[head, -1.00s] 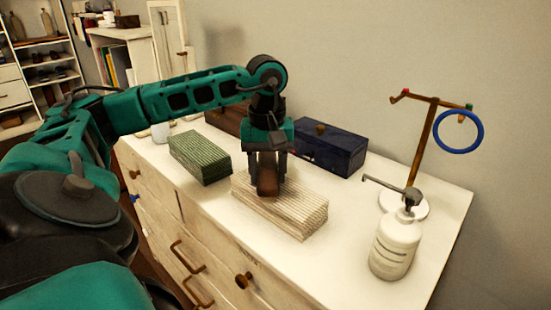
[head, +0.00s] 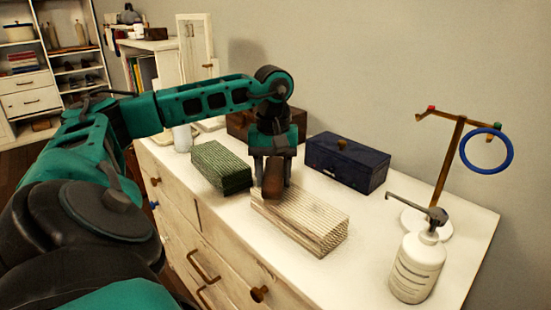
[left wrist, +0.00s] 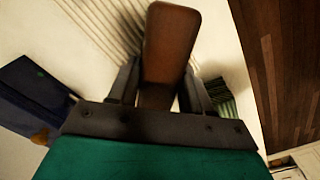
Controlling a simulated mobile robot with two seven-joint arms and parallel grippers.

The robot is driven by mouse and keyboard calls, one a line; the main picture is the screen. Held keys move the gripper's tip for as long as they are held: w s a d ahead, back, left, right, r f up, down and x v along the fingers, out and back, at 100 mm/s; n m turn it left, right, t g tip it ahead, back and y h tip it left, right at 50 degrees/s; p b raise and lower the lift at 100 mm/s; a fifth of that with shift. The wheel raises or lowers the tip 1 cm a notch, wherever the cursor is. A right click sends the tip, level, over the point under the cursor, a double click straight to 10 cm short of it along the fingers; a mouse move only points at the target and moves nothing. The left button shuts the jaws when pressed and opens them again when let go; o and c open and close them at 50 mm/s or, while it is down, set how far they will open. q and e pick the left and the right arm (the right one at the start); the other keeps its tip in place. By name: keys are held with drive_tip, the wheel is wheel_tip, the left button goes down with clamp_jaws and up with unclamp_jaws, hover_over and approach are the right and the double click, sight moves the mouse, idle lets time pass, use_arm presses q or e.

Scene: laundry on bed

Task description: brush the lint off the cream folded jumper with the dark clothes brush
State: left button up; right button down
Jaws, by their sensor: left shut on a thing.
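The cream folded jumper (head: 312,225) lies on the white dresser top. It also shows at the top of the left wrist view (left wrist: 105,22). My left gripper (head: 271,176) is above the jumper's left end, pointing down, shut on the brown clothes brush (head: 273,187). In the left wrist view the brush (left wrist: 170,50) sticks out from between the fingers. The brush hangs over the jumper's left edge; I cannot tell if it touches the knit. Its bristles are hidden, and no lint can be made out. My right gripper is out of view.
A green folded garment (head: 221,166) lies just left of the jumper. A dark blue box (head: 345,162) stands behind it. A white pump bottle (head: 416,267) and a wooden stand with a blue ring (head: 487,149) are at the right. The dresser's front edge is close.

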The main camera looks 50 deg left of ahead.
sight(322, 220)
use_arm(q)
drive_tip(key=shift+w+d+r+p, duration=0.15)
drive_tip(key=shift+d+p, duration=0.45)
drive_tip(key=shift+d, duration=0.85)
drive_tip(key=shift+w+d+f+p, duration=0.15)
drive_tip(key=shift+d+p, duration=0.1)
drive_tip(key=shift+d, duration=0.8)
drive_tip(key=shift+w+d+f+p, duration=0.1)
drive_tip(key=shift+d+p, duration=0.15)
drive_tip(key=shift+d, duration=0.75)
drive_tip(key=shift+d+r+p, duration=0.1)
drive_tip(key=shift+d+p, duration=0.25)
drive_tip(key=shift+d, duration=0.55)
drive_tip(key=shift+w+d, duration=0.15)
drive_tip(key=shift+d, duration=0.65)
drive_tip(key=shift+d, duration=0.1)
drive_tip(key=shift+w+d+p, duration=0.1)
drive_tip(key=shift+d+p, duration=0.2)
drive_tip(key=shift+d, duration=0.25)
drive_tip(key=shift+d+f, duration=0.2)
drive_tip(key=shift+d, duration=0.85)
